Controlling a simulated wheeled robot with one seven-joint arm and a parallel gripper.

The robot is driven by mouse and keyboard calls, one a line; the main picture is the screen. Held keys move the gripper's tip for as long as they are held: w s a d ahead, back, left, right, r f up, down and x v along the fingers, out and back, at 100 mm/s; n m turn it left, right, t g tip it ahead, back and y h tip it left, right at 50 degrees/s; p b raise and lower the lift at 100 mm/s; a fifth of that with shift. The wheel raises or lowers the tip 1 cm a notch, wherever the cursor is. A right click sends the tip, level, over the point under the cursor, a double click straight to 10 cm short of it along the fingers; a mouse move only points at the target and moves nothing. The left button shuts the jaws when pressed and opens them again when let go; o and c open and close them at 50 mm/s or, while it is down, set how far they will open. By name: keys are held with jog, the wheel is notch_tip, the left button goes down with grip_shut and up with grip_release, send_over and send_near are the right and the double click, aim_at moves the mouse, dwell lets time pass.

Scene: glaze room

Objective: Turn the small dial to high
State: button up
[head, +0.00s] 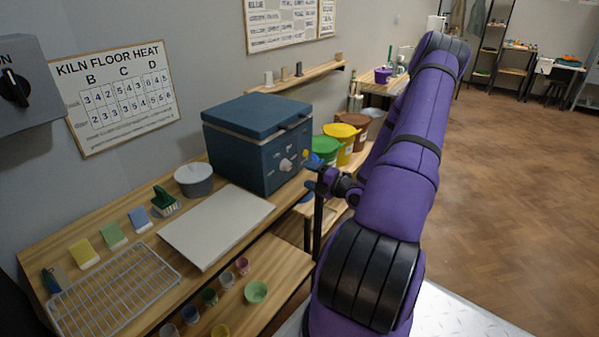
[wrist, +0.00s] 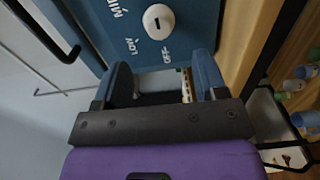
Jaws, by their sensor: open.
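The blue kiln-like box (head: 255,150) stands on the wooden bench, with a pale round dial (head: 287,164) on its front. A second, smaller-looking knob (head: 305,153) sits to the right of it. In the wrist view one cream dial (wrist: 158,20) with a short dark mark shows near the top edge, with LOW and OFF printed below it. I cannot tell which of the two it is, nor its exact setting. My gripper (wrist: 163,72) is open and empty, its blue fingers just below the dial and apart from it. In the head view my gripper (head: 318,175) is beside the front panel.
A dark handle (wrist: 65,45) juts from the box at the left of the wrist view. Green, yellow and brown buckets (head: 345,135) stand behind my arm. The floor at right is clear.

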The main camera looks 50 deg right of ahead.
jog(key=shift+s+d, duration=0.1)
jog(key=shift+s, duration=0.9)
jog(key=w+a+r+n+g+y, duration=0.1)
jog(key=a+r+n+g+y, duration=0.5)
jog(key=a+r+n, duration=0.6)
jog(key=w+a+r+n+g+y, duration=0.1)
jog(key=a+r+n+g+y, duration=0.2)
jog(key=a+r+n+g, duration=0.95)
jog(key=s+a+r+n+t+h, duration=0.2)
jog(key=s+a+r+n+h, duration=0.3)
jog(key=n, duration=0.9)
jog(key=s+a+r+n+t+h, duration=0.3)
jog(key=s+a+r+n+h, duration=0.2)
jog(key=s+n, duration=0.7)
jog(key=a+r+n, duration=0.1)
jog(key=n, duration=0.1)
jog(key=shift+s+a+r+n+t, duration=0.15)
jog(key=shift+a+r+n+t, duration=0.1)
jog(key=shift+r+n+t, duration=0.15)
